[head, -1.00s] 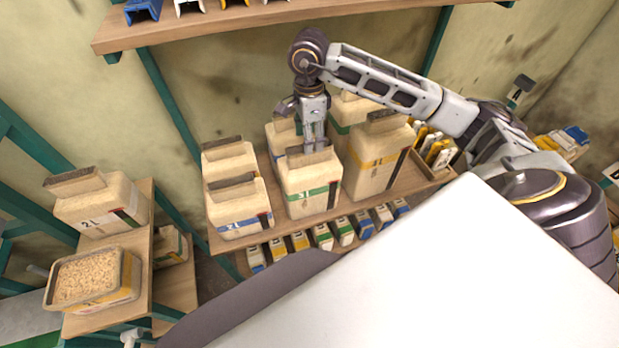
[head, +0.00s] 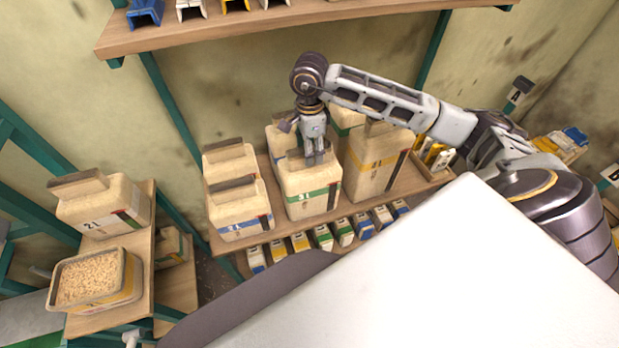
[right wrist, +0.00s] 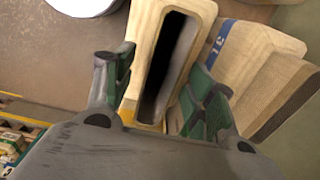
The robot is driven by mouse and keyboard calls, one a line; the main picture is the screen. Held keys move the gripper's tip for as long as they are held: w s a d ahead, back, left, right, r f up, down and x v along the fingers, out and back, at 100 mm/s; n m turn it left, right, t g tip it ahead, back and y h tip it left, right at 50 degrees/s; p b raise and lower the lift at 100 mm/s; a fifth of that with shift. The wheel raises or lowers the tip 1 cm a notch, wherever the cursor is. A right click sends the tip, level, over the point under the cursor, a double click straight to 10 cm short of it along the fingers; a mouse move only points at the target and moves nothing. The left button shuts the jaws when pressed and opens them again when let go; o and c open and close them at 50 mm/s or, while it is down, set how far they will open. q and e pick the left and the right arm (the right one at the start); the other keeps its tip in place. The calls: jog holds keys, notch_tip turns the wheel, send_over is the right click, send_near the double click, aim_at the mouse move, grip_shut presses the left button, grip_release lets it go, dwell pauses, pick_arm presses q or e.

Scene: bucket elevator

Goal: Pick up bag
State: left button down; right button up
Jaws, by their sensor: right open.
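A beige bag with a green stripe (head: 312,196) stands upright in the front row on the middle shelf. My right gripper (head: 317,156) points down at its top from above. The jaws are open, and the fingers partly hide the bag's top strip. In the right wrist view, the open fingers of my right gripper (right wrist: 158,88) stand on either side of a beige top (right wrist: 140,60) with a dark slot; I cannot tell whether they touch it. My left gripper is not in view.
A blue-striped bag (head: 240,212) stands close on the left, and a taller yellow-striped bag (head: 372,165) close on the right. More bags stand behind. An upper shelf (head: 270,22) runs above. A large white surface (head: 440,270) fills the lower right.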

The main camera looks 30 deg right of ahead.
jog(key=shift+f, duration=1.1)
grip_shut()
